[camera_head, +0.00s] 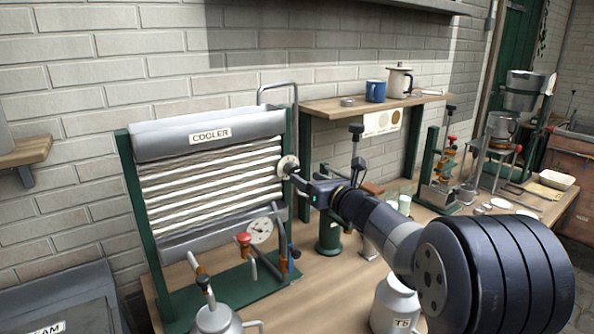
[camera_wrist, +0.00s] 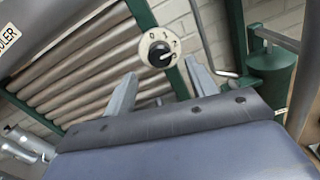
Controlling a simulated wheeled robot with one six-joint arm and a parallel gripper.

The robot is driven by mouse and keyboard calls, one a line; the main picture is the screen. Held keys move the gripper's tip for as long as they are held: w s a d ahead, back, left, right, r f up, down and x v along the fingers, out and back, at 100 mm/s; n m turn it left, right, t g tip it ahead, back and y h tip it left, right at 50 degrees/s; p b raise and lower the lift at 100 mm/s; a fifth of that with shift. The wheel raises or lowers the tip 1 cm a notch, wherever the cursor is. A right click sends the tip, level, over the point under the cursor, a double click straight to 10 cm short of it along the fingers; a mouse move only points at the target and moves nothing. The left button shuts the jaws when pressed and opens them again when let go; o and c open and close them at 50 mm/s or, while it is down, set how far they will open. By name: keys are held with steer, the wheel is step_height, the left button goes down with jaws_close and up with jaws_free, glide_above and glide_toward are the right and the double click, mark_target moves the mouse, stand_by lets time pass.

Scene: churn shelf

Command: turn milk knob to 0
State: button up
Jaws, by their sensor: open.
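A small round cream dial with a black knob at its centre is on the right end of the cooler. It shows in the wrist view as the dial (camera_wrist: 158,48) and in the head view as a pale disc (camera_head: 287,165). Small marks ring its face; I cannot read which one the knob points to. My gripper (camera_head: 298,180) is beside the dial in the head view. In the wrist view my gripper (camera_wrist: 164,74) is open, its two fingers apart with the dial beyond and between them, and nothing is held. No label naming the knob is readable.
The ribbed cooler (camera_head: 212,135) stands on the wooden bench. A red-topped valve (camera_head: 244,240) and a gauge (camera_head: 260,230) sit low in front of it. A green post and cylinder (camera_wrist: 270,68) stand close on the right. A shelf (camera_head: 345,106) holds a blue mug (camera_head: 375,91).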

mark_target(294, 172)
steer(key=shift+p+x, duration=0.5)
steer(key=shift+x, duration=2.1)
steer(key=c, duration=1)
steer(key=shift+o, duration=0.2)
steer(key=shift+f+n+b, duration=0.1)
steer(key=shift+n+b, duration=0.2)
steer(key=shift+b, duration=0.15)
steer(key=n+b, duration=1.7)
steer(key=shift+a+b, duration=0.1)
steer(key=shift+b, duration=0.2)
steer(key=shift+n, duration=0.4)
